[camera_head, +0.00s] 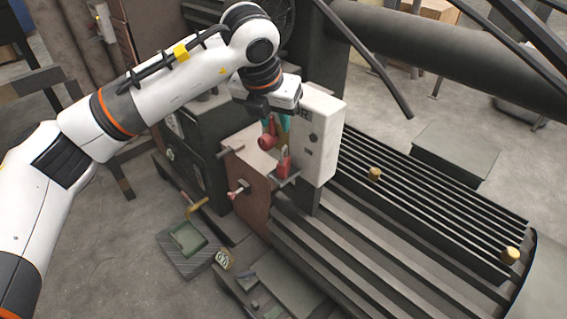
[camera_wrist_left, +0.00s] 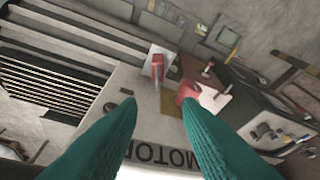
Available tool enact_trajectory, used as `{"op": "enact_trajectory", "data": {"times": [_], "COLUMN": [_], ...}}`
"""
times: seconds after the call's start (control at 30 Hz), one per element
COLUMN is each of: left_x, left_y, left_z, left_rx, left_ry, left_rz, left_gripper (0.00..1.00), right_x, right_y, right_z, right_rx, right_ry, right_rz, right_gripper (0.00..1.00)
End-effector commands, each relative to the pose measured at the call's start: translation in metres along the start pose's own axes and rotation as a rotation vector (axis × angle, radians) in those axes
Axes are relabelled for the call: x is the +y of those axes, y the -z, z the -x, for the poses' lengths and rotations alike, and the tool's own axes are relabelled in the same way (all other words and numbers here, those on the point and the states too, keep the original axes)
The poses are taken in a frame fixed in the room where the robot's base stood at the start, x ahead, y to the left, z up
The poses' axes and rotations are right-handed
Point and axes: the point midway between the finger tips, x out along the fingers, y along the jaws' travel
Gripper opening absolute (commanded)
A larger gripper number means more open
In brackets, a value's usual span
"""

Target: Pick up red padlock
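A small upright red piece (camera_head: 284,167) that looks like the red padlock stands on a grey plate at the front of the white box. In the left wrist view it (camera_wrist_left: 157,66) lies beyond my fingertips, near the picture's middle. My left gripper (camera_head: 269,127) is just above it, beside the white box, pointing down. Its teal fingers are spread with nothing between them in the left wrist view (camera_wrist_left: 158,104). A round red knob (camera_head: 265,142) sits close to the fingertips; it also shows near the right finger (camera_wrist_left: 187,93). My right gripper is not in view.
The white control box (camera_head: 322,140) rises right beside the gripper. A red-tipped lever (camera_head: 238,190) sticks out below left. The ribbed machine bed (camera_head: 430,200) with brass knobs (camera_head: 375,174) extends right. A dark tray (camera_head: 188,240) lies on the floor.

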Motion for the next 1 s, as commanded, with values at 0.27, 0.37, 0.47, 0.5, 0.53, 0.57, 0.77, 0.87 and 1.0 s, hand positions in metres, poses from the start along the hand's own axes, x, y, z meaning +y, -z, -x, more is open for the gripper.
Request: {"op": "enact_trajectory", "data": {"times": [0.27,0.37,0.47,0.5,0.53,0.57,0.77,0.87,1.0], "left_x": [0.002,0.003,0.003,0.003,0.003,0.003,0.005,0.004,0.004], "left_y": [0.0,-0.001,-0.001,0.0,0.0,-0.001,-0.001,-0.002,-0.002], "left_z": [-0.045,-0.056,-0.061,-0.064,-0.067,-0.071,-0.101,-0.109,-0.112], "left_rx": [-0.005,-0.004,-0.004,-0.003,-0.004,-0.007,-0.004,-0.003,-0.001], "left_ry": [-0.006,-0.007,-0.006,-0.007,-0.007,-0.007,-0.009,-0.008,-0.008], "left_rz": [-0.003,-0.003,-0.003,-0.003,-0.003,-0.004,-0.003,-0.003,-0.004], "left_gripper": [0.32,0.32,0.32,0.32,0.32,0.32,0.32,0.32,0.32], "right_x": [-0.001,-0.001,-0.001,-0.001,-0.001,-0.002,-0.002,-0.002,-0.002], "right_y": [-0.002,-0.003,-0.003,-0.003,-0.003,-0.004,-0.005,-0.005,-0.005], "right_z": [0.02,0.022,0.025,0.029,0.032,0.035,0.05,0.051,0.05], "right_rx": [-0.001,-0.001,-0.001,-0.001,-0.001,-0.001,0.0,0.0,0.0], "right_ry": [0.0,0.0,0.001,0.001,0.001,0.001,0.002,0.002,0.002], "right_rz": [0.001,0.001,0.002,0.002,0.002,0.002,0.003,0.003,0.003], "right_gripper": [0.51,0.51,0.51,0.51,0.51,0.51,0.51,0.51,0.51]}}
